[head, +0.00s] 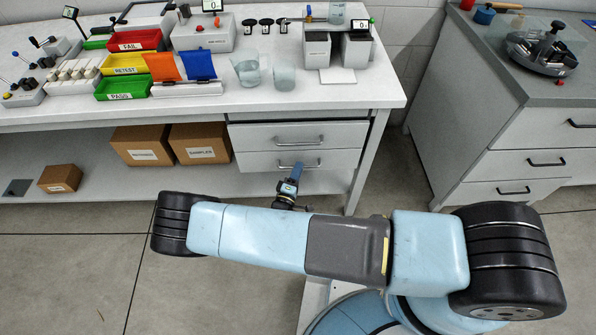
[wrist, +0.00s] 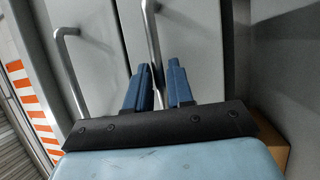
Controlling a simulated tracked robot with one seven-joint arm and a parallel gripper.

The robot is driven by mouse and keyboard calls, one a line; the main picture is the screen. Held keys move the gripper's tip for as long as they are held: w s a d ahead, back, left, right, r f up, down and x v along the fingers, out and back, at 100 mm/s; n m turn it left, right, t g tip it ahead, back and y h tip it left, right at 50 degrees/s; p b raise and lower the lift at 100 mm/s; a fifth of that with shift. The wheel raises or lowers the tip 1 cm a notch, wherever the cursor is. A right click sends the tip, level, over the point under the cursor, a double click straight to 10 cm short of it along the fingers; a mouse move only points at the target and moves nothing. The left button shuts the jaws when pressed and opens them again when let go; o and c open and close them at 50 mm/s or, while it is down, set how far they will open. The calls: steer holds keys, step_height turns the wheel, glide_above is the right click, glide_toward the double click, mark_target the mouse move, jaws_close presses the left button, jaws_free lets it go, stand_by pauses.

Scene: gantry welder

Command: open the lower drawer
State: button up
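The lower drawer (head: 342,160) is a grey front under the bench, below the upper drawer (head: 250,136). Both look closed. The lower drawer has a metal bar handle (head: 313,164), which also shows upright in the wrist view (wrist: 153,40). My gripper (head: 296,168) is at this handle. In the wrist view my gripper (wrist: 159,72) has its two blue fingers apart, on either side of the bar. A narrow gap shows by the right finger; firm contact cannot be made out. The upper drawer's handle (wrist: 70,70) is to the left in the wrist view.
Cardboard boxes (head: 142,145) (head: 200,143) stand on the shelf left of the drawers. The bench leg (head: 368,160) is close on the right. Another grey cabinet (head: 490,150) stands further right. The floor (head: 70,270) in front is clear on the left.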

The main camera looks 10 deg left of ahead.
jaws_close()
stand_by(0.3)
steer(key=s+d, duration=0.3)
steer(key=s, duration=0.8)
steer(key=s+d, duration=0.3)
steer(key=s, duration=0.9)
steer(key=shift+s+f, duration=0.15)
steer(key=shift+s, duration=0.15)
steer(key=shift+o, duration=1.7)
jaws_free()
steer(key=shift+a, duration=0.1)
